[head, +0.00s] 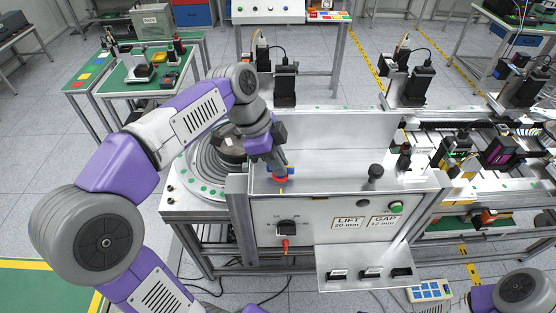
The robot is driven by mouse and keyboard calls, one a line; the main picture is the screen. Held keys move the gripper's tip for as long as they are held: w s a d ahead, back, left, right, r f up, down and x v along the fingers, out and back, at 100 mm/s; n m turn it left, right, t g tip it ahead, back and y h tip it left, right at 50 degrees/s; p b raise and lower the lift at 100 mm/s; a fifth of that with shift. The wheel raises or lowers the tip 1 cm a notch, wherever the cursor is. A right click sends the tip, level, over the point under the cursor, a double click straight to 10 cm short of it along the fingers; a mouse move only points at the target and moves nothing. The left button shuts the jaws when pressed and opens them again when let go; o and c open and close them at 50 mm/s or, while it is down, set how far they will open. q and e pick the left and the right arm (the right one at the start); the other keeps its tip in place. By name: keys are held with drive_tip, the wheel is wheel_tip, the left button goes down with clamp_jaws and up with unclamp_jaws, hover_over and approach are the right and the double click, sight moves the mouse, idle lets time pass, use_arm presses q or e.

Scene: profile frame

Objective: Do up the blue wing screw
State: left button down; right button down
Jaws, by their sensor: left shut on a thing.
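My left gripper (281,166) reaches down over the top of the metal profile frame, near its left end. It is shut on the blue wing screw (280,173), of which only a small blue part shows between and under the fingers. A red-orange collar (280,179) sits right below it on the frame's top surface. The fingers hide most of the screw, so its wing angle and its depth cannot be told. My right gripper is not in view; only a part of my right arm shows at the lower right corner.
The frame's front panel (330,240) carries a black rotary switch (287,228), a green button (396,208) and lift and gap labels. A black knob (376,171) stands to the right on top. A ringed round plate (205,165) is at left, a conveyor line at right.

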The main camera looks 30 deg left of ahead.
use_arm(q)
drive_tip(key=m+g, duration=0.1)
drive_tip(key=m, duration=0.2)
drive_tip(key=m+g+p, duration=0.1)
drive_tip(key=m, duration=0.1)
drive_tip(key=shift+w+r+m, duration=0.1)
drive_tip(key=shift+w+m, duration=0.1)
drive_tip(key=shift+m, duration=0.2)
drive_tip(key=m+g+p, duration=0.1)
drive_tip(key=m, duration=0.1)
drive_tip(key=m+g+p, duration=0.1)
drive_tip(key=m, duration=0.2)
drive_tip(key=shift+w+y, duration=0.1)
drive_tip(key=shift+y, duration=0.2)
drive_tip(key=shift+m, duration=0.4)
drive_tip(key=c, duration=1.2)
unclamp_jaws()
drive_tip(key=shift+o, duration=0.2)
drive_tip(key=p+v, duration=0.1)
drive_tip(key=v, duration=0.6)
drive_tip(key=shift+w+a+r, duration=0.15)
